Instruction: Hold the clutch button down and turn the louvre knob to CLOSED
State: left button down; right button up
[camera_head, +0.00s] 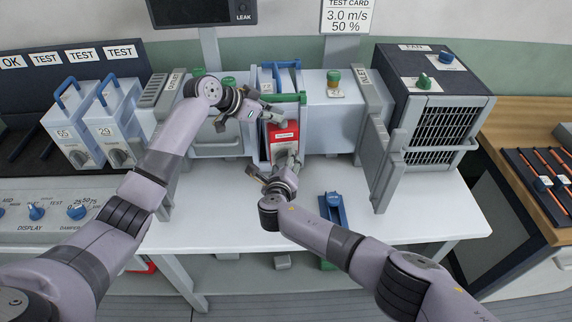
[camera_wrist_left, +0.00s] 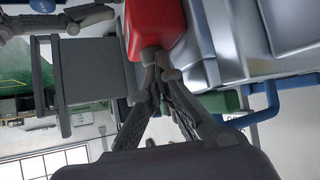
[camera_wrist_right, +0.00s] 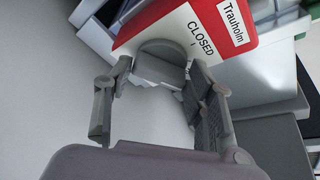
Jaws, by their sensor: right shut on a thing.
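The red damper box (camera_head: 284,131) sits upright in the slot in the middle of the test rig. Its front label reads "Trauholm", with "CLOSED" below it, in the right wrist view (camera_wrist_right: 232,22). The grey louvre knob (camera_wrist_right: 163,62) is on the box's front, between the fingers of my right gripper (camera_head: 287,163), which is shut on it. My left gripper (camera_head: 272,116) is at the top of the red box. Its fingertips are together against the red part in the left wrist view (camera_wrist_left: 158,68). The clutch button is hidden; I cannot tell whether it is pressed.
A blue holder (camera_head: 333,209) lies on the white bench (camera_head: 420,222) to the right of my right gripper. Two numbered boxes (camera_head: 118,124) stand at left. The bench front is mostly clear.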

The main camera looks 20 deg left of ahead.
jog(key=shift+w+r+n+t+h, duration=0.1)
jog(key=shift+r+n+t+h, duration=0.25)
jog(key=shift+n, duration=0.45)
jog(key=o, duration=1.2)
jog(key=shift+s, duration=0.65)
jog(key=v, duration=1.1)
jog(key=shift+w+r, duration=0.1)
jog(key=shift+r, duration=0.05)
